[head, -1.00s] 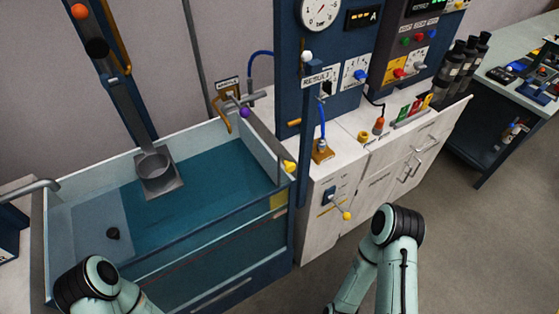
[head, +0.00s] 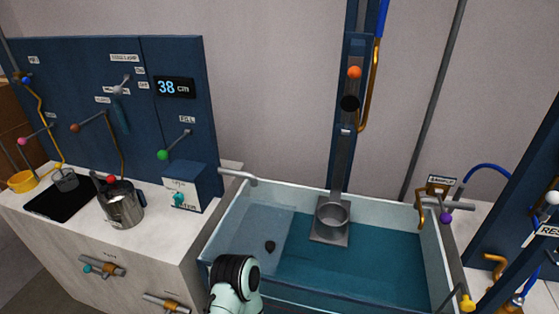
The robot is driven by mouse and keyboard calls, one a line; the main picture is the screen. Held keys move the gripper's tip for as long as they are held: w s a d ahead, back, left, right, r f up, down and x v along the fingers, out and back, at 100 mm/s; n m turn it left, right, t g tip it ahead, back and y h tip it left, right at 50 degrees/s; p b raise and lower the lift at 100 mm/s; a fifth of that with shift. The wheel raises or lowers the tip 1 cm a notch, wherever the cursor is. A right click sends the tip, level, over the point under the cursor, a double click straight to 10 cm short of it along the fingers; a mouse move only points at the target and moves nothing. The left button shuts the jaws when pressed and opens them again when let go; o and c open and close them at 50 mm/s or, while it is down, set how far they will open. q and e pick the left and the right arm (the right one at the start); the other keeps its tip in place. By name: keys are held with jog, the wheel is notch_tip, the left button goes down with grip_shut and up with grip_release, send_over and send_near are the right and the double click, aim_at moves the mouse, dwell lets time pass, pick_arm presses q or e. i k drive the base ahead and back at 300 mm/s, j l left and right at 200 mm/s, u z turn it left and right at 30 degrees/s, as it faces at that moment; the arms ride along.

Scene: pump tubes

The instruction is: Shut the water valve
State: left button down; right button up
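I cannot tell for sure which part is the water valve, as the small labels are not readable. A small blue box (head: 184,187) with a teal knob (head: 179,199) stands on the left bench. A valve with a teal handle (head: 102,266) sits on the bench's front, and a second valve with an orange handle (head: 166,303) sits lower right of it. A grey spout (head: 238,175) reaches over the left rim of the water tank (head: 360,262). One of my arm links shows at the bottom, in front of the tank; neither gripper is in view.
The left bench holds a metal jug (head: 122,204), a black plate (head: 62,201) and a yellow ring-shaped dish (head: 22,181). A blue panel with coloured levers and a "38 cm" display (head: 174,87) stands behind. Floor shows at the lower left.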

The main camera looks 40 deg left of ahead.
aim_at(178, 198)
jog(key=u, duration=1.95)
jog(key=i+j, duration=0.15)
jog(key=j, duration=0.2)
jog(key=i+j+z, duration=0.15)
jog(key=j, duration=0.25)
jog(key=i+j, duration=0.1)
jog(key=j, duration=0.25)
jog(key=i+j+z, duration=0.1)
jog(key=j, duration=0.3)
